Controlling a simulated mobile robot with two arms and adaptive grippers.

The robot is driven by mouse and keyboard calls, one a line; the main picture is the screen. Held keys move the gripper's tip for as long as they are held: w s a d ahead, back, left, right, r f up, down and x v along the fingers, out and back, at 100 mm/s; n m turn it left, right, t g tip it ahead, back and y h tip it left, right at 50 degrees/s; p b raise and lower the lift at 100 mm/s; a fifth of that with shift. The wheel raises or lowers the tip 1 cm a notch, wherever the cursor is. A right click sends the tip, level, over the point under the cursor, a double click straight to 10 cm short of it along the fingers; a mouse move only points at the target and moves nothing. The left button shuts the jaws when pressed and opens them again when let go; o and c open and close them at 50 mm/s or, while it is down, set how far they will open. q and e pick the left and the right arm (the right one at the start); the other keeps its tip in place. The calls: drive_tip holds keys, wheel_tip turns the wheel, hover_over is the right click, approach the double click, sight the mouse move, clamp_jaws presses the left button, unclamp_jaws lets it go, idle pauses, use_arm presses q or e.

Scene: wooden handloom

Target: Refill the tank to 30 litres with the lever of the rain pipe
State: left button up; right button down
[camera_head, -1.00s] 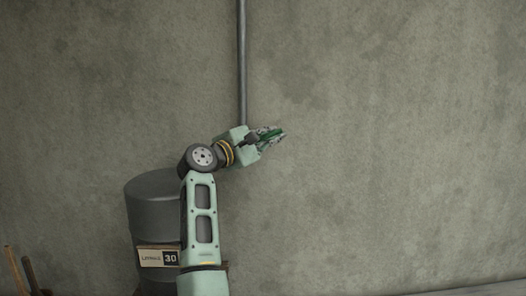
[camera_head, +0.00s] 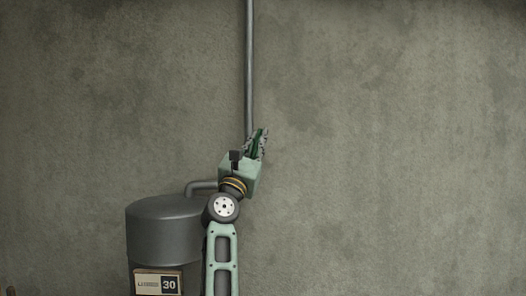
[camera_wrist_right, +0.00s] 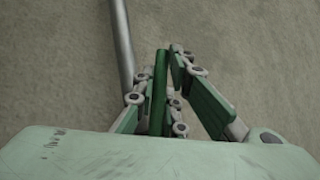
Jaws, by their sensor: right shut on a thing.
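The grey tank (camera_head: 165,235) stands at lower left against the wall. The sign (camera_head: 158,283) on its front reads 30. The grey rain pipe (camera_head: 249,70) runs down the wall, and a bent spout (camera_head: 200,187) reaches over the tank's top. My right gripper (camera_head: 260,136) is at the lower part of the pipe, pointing up. It is shut on the green lever (camera_wrist_right: 158,88), which stands between its fingers, close beside the pipe (camera_wrist_right: 122,45) in the right wrist view. The lever's pivot is hidden by my gripper. My left gripper is not in view.
The plain concrete wall (camera_head: 400,140) fills the background. The space to the right of the pipe is clear. A small brown object (camera_head: 10,291) just shows at the lower left edge.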

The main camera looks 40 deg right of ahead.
drive_tip(key=shift+w+a+f+n+t+y+p, duration=0.15)
drive_tip(key=shift+w+a+n+t+y, duration=0.15)
drive_tip(key=shift+n+t, duration=0.7)
drive_tip(key=shift+w+a+n+t+y+p, duration=0.2)
drive_tip(key=shift+w+n+t+y, duration=0.1)
drive_tip(key=shift+n+t, duration=0.7)
drive_tip(key=c, duration=2.1)
unclamp_jaws()
drive_tip(key=o, duration=0.3)
drive_tip(key=shift+s+r, duration=0.15)
drive_tip(key=shift+r, duration=0.05)
drive_tip(key=shift+a, duration=0.15)
drive_tip(key=v, duration=1.2)
drive_tip(key=shift+c, duration=0.2)
